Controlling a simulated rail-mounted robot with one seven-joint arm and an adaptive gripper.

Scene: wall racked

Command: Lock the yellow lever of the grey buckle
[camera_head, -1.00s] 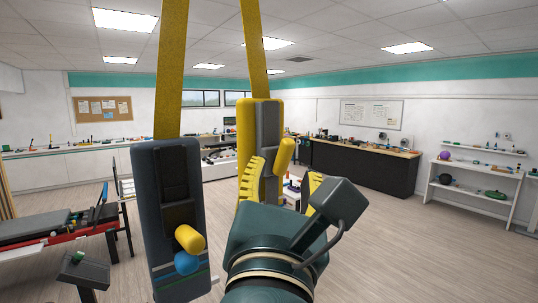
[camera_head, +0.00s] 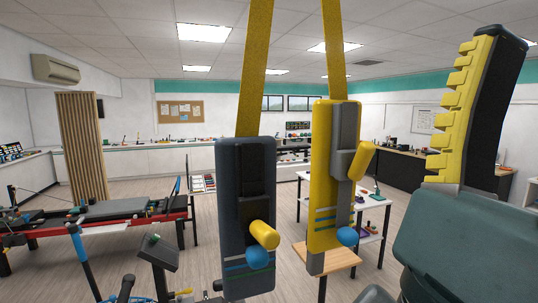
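The grey buckle (camera_head: 246,205) hangs upright on a yellow strap left of centre. Its short yellow lever (camera_head: 264,234) sticks out from the lower front, just above a round blue knob (camera_head: 257,258). A yellow buckle (camera_head: 321,190) with a grey middle strip hangs to its right and has its own yellow lever (camera_head: 361,160), tilted up to the right. My gripper (camera_head: 466,110) is at the right edge, well apart from both buckles. One yellow-toothed finger shows, pointing up; the other finger is not visible, so its opening cannot be judged.
A second blue knob (camera_head: 347,236) sits low on the yellow buckle. A white table (camera_head: 371,201) and a wooden stool top (camera_head: 338,257) stand behind it. A red-framed bench (camera_head: 110,222) is at the left. Open air separates my gripper from the buckles.

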